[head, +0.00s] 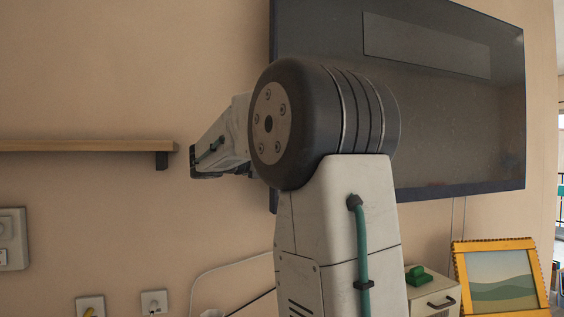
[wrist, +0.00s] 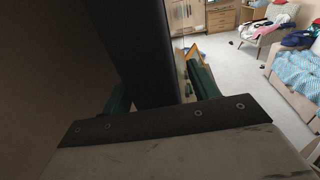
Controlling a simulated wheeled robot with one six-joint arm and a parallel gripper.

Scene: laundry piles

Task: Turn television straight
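The television (head: 455,125) is a large dark flat screen on the wall in the head view. Its left edge looks taller than its right, so it appears turned at an angle. My arm covers its lower left part. In the wrist view a dark slab, which looks like the television's edge (wrist: 135,45), runs down between the two green fingers of my gripper (wrist: 160,95). The fingers are apart on either side of it, with a gap visible on the right; contact on the left is unclear. In the head view my gripper cannot be made out.
A wooden shelf (head: 85,146) is on the wall to the left. A yellow picture frame (head: 498,278) and a white cabinet (head: 433,298) stand below the television. Cables hang near the wall. The wrist view shows open floor (wrist: 240,70) and a bed (wrist: 300,70).

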